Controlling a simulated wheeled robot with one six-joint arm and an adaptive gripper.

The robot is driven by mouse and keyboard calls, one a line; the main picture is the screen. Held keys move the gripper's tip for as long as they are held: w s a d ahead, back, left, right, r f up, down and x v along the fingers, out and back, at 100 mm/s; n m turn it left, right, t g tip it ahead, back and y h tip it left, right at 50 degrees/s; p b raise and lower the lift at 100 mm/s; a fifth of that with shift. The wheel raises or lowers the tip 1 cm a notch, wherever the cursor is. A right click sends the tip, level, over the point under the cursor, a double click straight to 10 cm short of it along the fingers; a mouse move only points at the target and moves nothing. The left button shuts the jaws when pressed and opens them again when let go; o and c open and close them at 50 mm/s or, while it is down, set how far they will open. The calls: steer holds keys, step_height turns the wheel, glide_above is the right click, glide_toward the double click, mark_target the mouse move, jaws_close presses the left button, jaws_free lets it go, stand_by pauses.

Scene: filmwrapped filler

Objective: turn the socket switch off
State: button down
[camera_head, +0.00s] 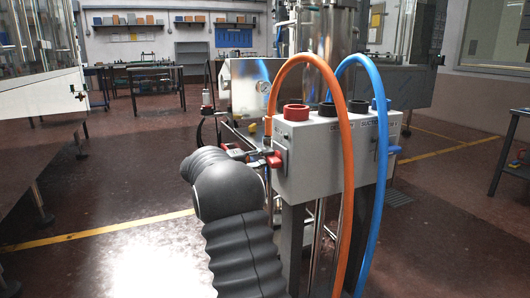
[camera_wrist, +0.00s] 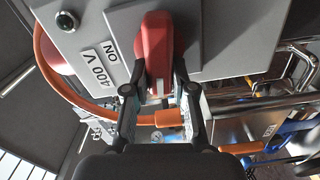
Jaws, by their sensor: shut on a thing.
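The socket switch is a red handle (camera_wrist: 156,42) on a grey plate, on the side of a light grey box (camera_head: 315,165). In the head view the red handle (camera_head: 273,158) shows at the box's left side. My gripper (camera_wrist: 160,88) has one finger on each side of the handle and is shut on it. In the head view my gripper (camera_head: 252,155) reaches the handle from the left, partly hidden by my dark arm.
An orange hose (camera_head: 343,160) and a blue hose (camera_head: 382,165) arch in front of the box. A red socket ring (camera_head: 296,112) and dark ones sit on top. A steel machine stands behind. Open floor (camera_head: 125,215) lies at the left.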

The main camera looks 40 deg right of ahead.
steer(key=shift+f+n+p, duration=0.1)
steer(key=shift+n+p, duration=0.45)
steer(key=shift+n, duration=0.45)
steer(key=c, duration=1)
jaws_free()
steer(key=shift+o, duration=0.2)
steer(key=v, duration=1.2)
steer(key=shift+f, duration=0.15)
